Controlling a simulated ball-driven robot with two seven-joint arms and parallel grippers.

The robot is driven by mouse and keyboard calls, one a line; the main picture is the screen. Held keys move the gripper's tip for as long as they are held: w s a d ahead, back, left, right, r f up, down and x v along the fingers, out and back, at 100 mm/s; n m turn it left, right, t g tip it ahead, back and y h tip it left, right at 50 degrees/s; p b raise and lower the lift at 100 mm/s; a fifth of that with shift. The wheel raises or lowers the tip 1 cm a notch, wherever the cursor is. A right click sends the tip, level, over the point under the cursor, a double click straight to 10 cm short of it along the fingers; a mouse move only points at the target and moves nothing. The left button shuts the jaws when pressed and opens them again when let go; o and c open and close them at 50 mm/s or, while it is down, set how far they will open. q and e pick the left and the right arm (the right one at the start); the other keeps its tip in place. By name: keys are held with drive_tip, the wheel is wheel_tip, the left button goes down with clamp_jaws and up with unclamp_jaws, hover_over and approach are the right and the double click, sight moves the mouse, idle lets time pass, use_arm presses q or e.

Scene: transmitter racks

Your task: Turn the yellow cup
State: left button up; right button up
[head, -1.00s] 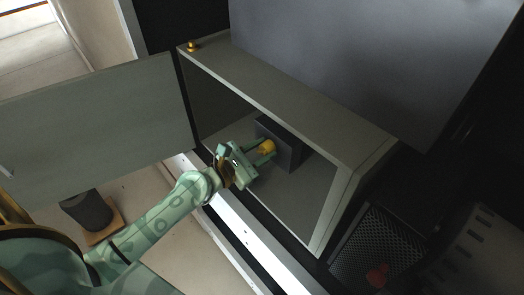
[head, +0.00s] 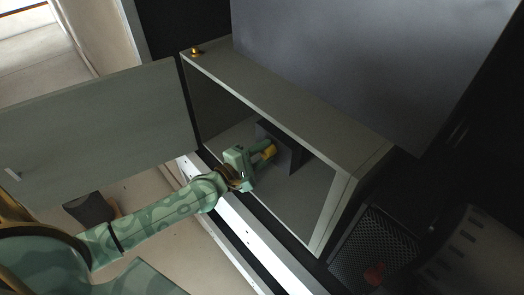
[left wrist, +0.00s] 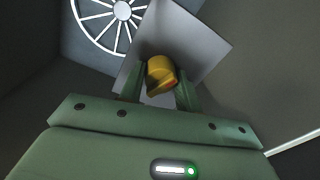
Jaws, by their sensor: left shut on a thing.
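The yellow cup (head: 270,151) is on the front of a dark box (head: 296,157) inside the open cabinet. My left gripper (head: 263,153) reaches in through the cabinet's opening, shut on the cup. In the left wrist view the cup (left wrist: 161,75) sits between the two fingers (left wrist: 160,88), in front of a pale square face. A small red-orange mark shows on the cup's lower right side. My right gripper is not in view.
The cabinet's door (head: 95,125) stands open to the left. The cabinet's top (head: 290,100) and side frame surround the arm's reach. A brass knob (head: 196,51) is on the top left corner. A spoked round grille (left wrist: 108,22) shows behind the box.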

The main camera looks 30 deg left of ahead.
use_arm(q)
drive_tip(key=m+p, duration=0.2)
drive_tip(key=m, duration=0.2)
drive_tip(key=shift+r, duration=0.15)
drive_tip(key=m+p, duration=0.1)
drive_tip(key=m, duration=0.3)
drive_tip(key=shift+d+y+p, duration=0.1)
drive_tip(key=shift+y+p, duration=0.2)
drive_tip(key=shift+p, duration=0.05)
drive_tip(key=m, duration=0.2)
drive_tip(key=m+p, duration=0.1)
drive_tip(key=m, duration=0.1)
drive_tip(key=shift+s+f+t, duration=0.1)
drive_tip(key=shift+f+t, duration=0.1)
drive_tip(key=shift+t, duration=0.2)
drive_tip(key=shift+f+m+p, duration=0.1)
drive_tip(key=shift+m+p, duration=0.45)
drive_tip(key=shift+m, duration=0.75)
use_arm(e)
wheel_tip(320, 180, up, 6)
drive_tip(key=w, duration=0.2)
use_arm(q)
drive_tip(key=o, duration=1)
drive_tip(key=shift+c, duration=0.2)
